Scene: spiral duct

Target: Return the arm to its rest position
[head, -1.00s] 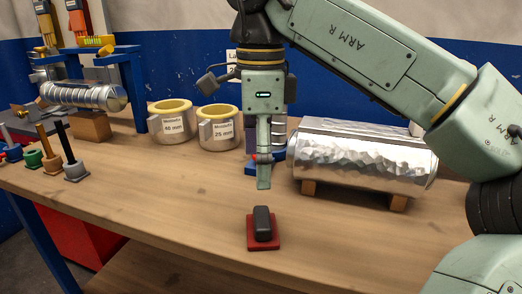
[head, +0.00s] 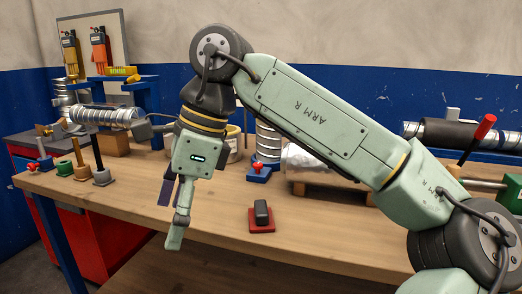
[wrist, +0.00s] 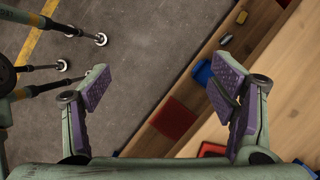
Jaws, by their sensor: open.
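My gripper (head: 172,213) hangs tilted at the table's front edge in the head view, left of the dark block. Its fingers are spread with nothing between them. In the wrist view the two purple-padded fingers (wrist: 160,88) stand wide apart over grey floor and a strip of wood. My pale green arm reaches in from the right, with its elbow bent high. The dark block (head: 262,212) sits on a red pad (head: 262,227) on the table, apart from my gripper.
The wooden table (head: 330,225) has clear room around the red pad. A foil-wrapped duct (head: 300,160) lies behind my arm, partly hidden. A spiral duct (head: 105,115) lies at the left. Several small posts (head: 80,170) stand at the left edge. A red-handled tool (head: 483,127) stands at the right.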

